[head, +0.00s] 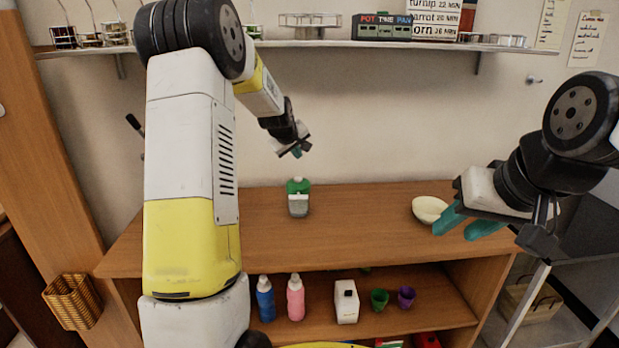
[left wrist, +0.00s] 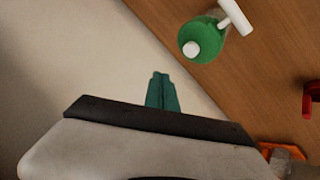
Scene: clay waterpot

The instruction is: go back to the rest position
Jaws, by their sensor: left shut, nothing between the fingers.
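My left gripper (head: 297,152) is raised near the wall, above and behind the wooden worktop (head: 350,230). Its teal fingers (left wrist: 160,92) are together with nothing between them. A bottle (head: 298,203) with a green top and pale body stands upright on the worktop, below my left gripper and apart from it. In the left wrist view a green top with a white knob (left wrist: 203,40) shows beyond the fingertips. My right gripper (head: 454,232) is at the right, in front of a white bowl (head: 427,208), with its teal fingers apart and empty.
A wall shelf (head: 350,44) with glasses and boxes runs above the worktop. The lower shelf holds a blue bottle (head: 265,300), a pink bottle (head: 295,298), a white container (head: 346,302) and two cups. A wicker basket (head: 73,302) is at left. The middle of the worktop is clear.

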